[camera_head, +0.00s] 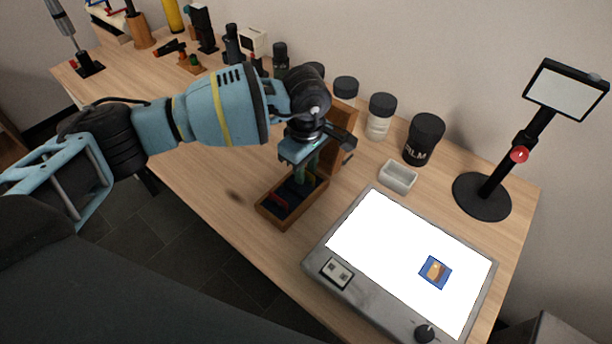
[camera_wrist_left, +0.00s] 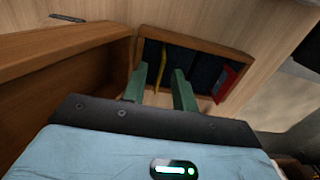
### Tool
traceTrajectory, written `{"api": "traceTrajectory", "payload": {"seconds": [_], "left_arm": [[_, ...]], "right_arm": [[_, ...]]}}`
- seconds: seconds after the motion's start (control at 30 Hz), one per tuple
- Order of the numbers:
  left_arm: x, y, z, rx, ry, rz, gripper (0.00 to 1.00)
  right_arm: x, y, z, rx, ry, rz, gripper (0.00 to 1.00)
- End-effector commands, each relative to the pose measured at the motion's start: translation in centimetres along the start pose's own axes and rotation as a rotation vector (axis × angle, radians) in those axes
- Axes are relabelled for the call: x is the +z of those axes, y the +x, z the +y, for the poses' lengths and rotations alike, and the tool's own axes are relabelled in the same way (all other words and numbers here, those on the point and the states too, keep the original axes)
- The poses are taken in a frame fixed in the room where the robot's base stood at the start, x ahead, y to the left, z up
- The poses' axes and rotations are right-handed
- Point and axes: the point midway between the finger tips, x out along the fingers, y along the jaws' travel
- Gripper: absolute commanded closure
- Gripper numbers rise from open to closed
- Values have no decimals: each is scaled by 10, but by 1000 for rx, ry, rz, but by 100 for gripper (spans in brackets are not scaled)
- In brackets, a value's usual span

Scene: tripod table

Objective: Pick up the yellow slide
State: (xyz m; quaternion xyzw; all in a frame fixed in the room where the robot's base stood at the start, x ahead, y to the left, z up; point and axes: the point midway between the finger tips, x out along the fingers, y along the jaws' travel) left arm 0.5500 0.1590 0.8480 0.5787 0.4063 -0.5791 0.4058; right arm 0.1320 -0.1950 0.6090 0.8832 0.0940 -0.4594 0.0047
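The wooden slide box (camera_head: 265,213) stands open on the table, its lid raised behind it. In the left wrist view the box (camera_wrist_left: 228,50) has dark slots with a thin yellow slide (camera_wrist_left: 161,68) and a red slide (camera_wrist_left: 224,84) standing in them. My left gripper (camera_head: 303,168) points down over the box in the head view. Its green fingers (camera_wrist_left: 160,88) are open in the wrist view, one on each side of the yellow slide, with gaps visible between. In the head view the yellow slide is not clearly visible behind the gripper. My right gripper is out of view.
A lit panel (camera_head: 375,230) with a blue-framed slide (camera_head: 435,272) lies at right. A white tray (camera_head: 398,176), black-lidded jars (camera_head: 381,117) and a black film can (camera_head: 423,139) stand behind it. A stand with a screen (camera_head: 483,196) is at far right.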

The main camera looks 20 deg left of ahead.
Motion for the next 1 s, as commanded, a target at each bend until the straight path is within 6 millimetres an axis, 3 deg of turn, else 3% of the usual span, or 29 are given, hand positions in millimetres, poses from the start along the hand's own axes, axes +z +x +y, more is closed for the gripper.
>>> {"api": "traceTrajectory", "payload": {"seconds": [0.03,0.23,0.73,1.0], "left_arm": [[0,0,0,0,0,0,76],[0,0,0,0,0,0,100],[0,-6,0,2,1,-1,100],[0,-50,1,5,1,-1,100]], "right_arm": [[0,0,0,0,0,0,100],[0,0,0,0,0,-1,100],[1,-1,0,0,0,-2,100],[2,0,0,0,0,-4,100]]}}
